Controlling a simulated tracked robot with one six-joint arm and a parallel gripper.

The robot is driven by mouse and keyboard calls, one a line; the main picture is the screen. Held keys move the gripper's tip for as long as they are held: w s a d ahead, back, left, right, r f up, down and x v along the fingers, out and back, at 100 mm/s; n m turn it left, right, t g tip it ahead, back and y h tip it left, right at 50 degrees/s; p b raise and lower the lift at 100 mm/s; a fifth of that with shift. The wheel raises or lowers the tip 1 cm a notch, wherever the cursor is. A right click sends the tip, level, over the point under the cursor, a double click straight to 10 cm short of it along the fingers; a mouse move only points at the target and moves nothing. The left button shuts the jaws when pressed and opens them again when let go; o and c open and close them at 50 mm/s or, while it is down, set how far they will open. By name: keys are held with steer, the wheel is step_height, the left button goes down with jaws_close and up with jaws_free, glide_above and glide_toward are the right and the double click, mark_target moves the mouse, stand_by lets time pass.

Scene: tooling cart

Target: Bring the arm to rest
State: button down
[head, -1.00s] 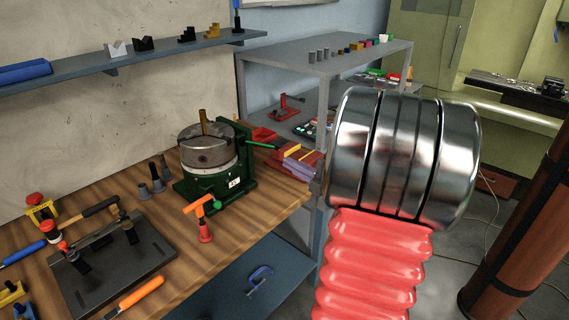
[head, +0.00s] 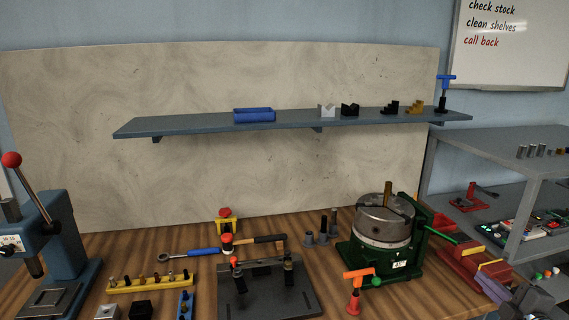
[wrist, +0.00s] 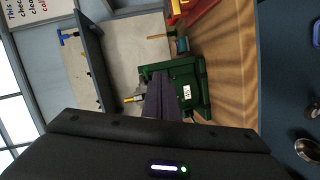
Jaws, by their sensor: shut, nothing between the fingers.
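My gripper (wrist: 162,98) shows in the wrist view as dark fingers drawn together, with nothing between them. The fingers point toward the green rotary fixture (wrist: 198,82) and cover part of it. I cannot tell the gap between them, but no contact shows. In the head view the same fixture, with a grey chuck (head: 383,221) on top, stands on the wooden bench.
A black fixture plate (head: 268,292), an orange-handled tool (head: 358,278) and a blue press (head: 62,240) stand on the bench. A wall shelf (head: 300,123) runs above. A grey rack (head: 500,150) stands at the right. The bench is crowded.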

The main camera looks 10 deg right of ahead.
steer(key=s+d+f+m+g+h, duration=0.5)
steer(key=s+f+m+g, duration=0.2)
steer(key=s+m+g, duration=0.3)
steer(key=a+r+y, duration=0.3)
steer(key=a, duration=1.2)
steer(key=a+r+m+y, duration=0.1)
steer(key=a+r+y, duration=0.1)
steer(key=a, duration=1.4)
steer(key=a+r+m+y, duration=0.1)
steer(key=a+r+y, duration=0.2)
steer(key=a, duration=1.2)
steer(key=shift+s+a+r+y, duration=0.3)
steer(key=shift+a+r, duration=0.1)
steer(key=shift+r, duration=0.3)
